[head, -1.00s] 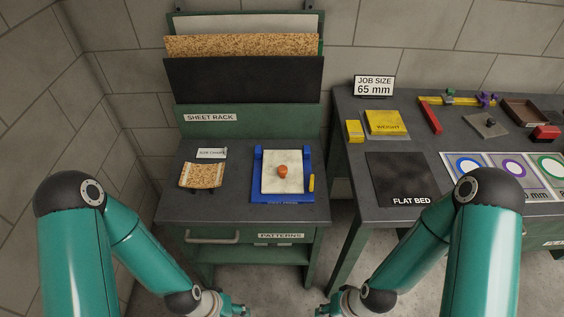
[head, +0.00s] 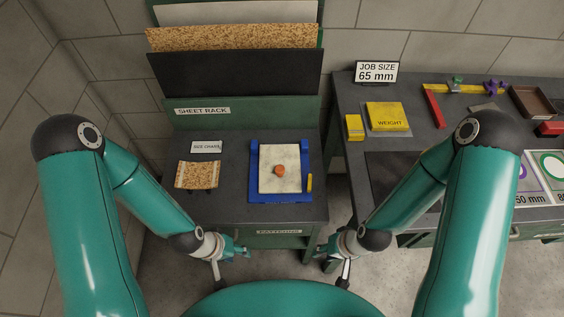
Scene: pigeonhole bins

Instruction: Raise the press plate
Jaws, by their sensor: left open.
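The press (head: 252,188) stands on the dark bench under the sheet rack, with a blue frame. Its pale press plate (head: 291,160) lies flat in the frame and has an orange knob (head: 279,170) at its middle. A short yellow bar (head: 309,183) is at the frame's right side. My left gripper (head: 243,251) is open and empty, in front of the bench edge and below the press in the picture. My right gripper (head: 327,251) is to its right, near the bench's front right corner, apart from the press; its finger gap is too small to judge.
A cork piece (head: 198,174) on a small stand and a size chart card (head: 206,147) are left of the press. The sheet rack (head: 240,112) rises behind. A second table at right holds a yellow weight (head: 387,117) and a job size sign (head: 376,72) reading 65 mm.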

